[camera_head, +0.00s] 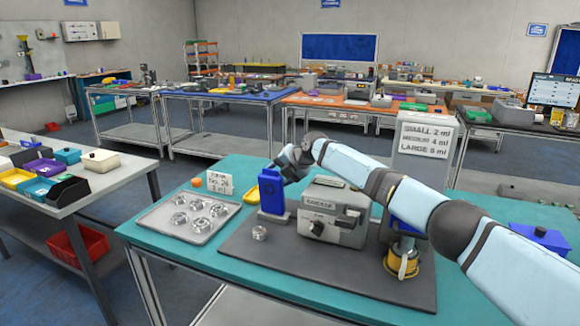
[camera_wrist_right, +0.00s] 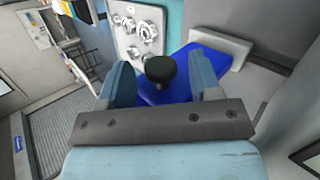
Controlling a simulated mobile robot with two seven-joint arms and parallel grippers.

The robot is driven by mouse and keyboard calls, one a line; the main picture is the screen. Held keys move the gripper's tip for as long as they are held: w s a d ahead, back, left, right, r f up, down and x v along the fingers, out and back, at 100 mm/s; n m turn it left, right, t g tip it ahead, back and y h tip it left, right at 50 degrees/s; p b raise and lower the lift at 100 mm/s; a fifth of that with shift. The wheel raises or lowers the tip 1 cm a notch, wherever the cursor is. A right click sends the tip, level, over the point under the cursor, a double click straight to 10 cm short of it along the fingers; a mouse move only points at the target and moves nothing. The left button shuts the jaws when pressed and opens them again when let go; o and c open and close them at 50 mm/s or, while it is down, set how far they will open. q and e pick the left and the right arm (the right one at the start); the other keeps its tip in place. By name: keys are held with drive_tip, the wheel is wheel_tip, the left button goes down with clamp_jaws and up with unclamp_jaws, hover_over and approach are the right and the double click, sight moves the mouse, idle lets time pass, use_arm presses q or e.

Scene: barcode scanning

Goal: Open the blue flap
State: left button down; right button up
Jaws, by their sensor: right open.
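The blue flap (camera_head: 271,192) stands upright at the left side of the grey machine (camera_head: 333,212) on the teal table. In the right wrist view the blue flap (camera_wrist_right: 182,62) lies beyond my fingers, with a round black knob (camera_wrist_right: 160,69) in front of it. My right gripper (camera_head: 281,165) is at the top of the flap. My left gripper is not in view.
A tray (camera_head: 165,222) with several metal rings stands left of the flap, beside a small sign (camera_head: 222,184). One loose ring (camera_head: 259,233) lies on the dark mat (camera_head: 290,272). A yellow-based device (camera_head: 402,258) and a size sign (camera_head: 424,138) stand on the right.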

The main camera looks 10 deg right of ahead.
drive_tip(key=v, duration=1.3)
drive_tip(key=shift+s+r, duration=0.2)
drive_tip(key=shift+d, duration=0.1)
